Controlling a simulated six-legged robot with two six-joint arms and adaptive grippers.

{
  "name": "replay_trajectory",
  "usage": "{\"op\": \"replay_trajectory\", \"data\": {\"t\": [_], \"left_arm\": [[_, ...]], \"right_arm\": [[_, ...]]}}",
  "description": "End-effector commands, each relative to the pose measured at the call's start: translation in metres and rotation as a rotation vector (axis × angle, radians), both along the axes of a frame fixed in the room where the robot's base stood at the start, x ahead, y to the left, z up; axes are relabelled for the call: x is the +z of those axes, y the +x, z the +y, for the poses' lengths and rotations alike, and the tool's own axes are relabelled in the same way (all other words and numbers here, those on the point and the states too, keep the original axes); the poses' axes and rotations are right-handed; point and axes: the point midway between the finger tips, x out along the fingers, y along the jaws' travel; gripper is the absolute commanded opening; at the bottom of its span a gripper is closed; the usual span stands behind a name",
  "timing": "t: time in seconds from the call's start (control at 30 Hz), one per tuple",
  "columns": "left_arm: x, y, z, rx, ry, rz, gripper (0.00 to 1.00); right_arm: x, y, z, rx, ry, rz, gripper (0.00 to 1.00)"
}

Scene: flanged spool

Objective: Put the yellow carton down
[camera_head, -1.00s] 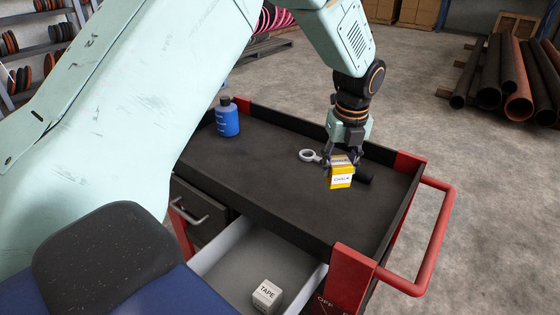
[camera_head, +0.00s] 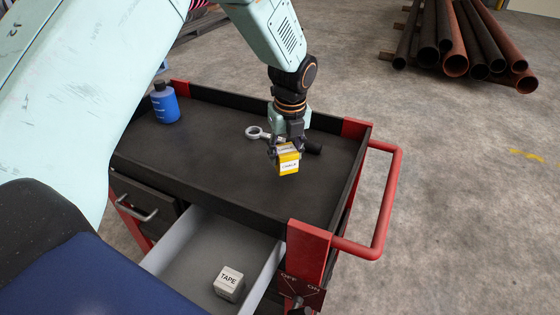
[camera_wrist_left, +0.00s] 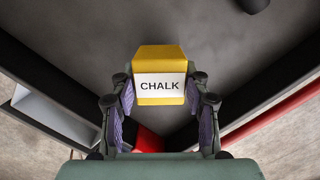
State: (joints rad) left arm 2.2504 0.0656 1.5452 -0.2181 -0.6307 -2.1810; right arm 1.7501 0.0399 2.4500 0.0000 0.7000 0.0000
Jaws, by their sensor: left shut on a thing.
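The yellow carton (camera_head: 287,160) has a white label, which reads CHALK in the left wrist view (camera_wrist_left: 160,64). My left gripper (camera_head: 287,146) is shut on it, with a finger on each side of the carton in the wrist view (camera_wrist_left: 160,100). The carton is over the dark top of the red-and-black cart (camera_head: 215,160). I cannot tell whether its underside touches the top. My right gripper is not in view.
A blue bottle (camera_head: 164,103) stands at the cart's back left. A grey ring-ended tool (camera_head: 256,133) and a dark cylinder (camera_head: 313,147) lie near the gripper. An open drawer (camera_head: 190,255) below holds a TAPE box (camera_head: 229,283). The cart top's left middle is clear.

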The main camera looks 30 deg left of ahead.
Motion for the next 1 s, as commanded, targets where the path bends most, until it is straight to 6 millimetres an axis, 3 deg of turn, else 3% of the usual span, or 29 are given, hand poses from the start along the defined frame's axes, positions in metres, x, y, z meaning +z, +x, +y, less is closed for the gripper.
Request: {"op": "replay_trajectory", "data": {"t": [0.37, 0.77, 0.8, 1.0], "left_arm": [[-0.039, 0.003, 0.002, 0.001, -0.001, -0.002, 0.03], [-0.043, 0.004, 0.002, 0.001, -0.001, -0.002, 0.03], [-0.044, 0.003, 0.002, 0.001, -0.001, -0.001, 0.47], [-0.043, 0.003, 0.002, 0.001, -0.001, -0.001, 0.64]], "right_arm": [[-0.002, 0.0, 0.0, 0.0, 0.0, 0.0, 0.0], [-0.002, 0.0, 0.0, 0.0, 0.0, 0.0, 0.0], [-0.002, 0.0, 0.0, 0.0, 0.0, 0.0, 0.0], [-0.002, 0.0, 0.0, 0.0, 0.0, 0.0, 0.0]]}}
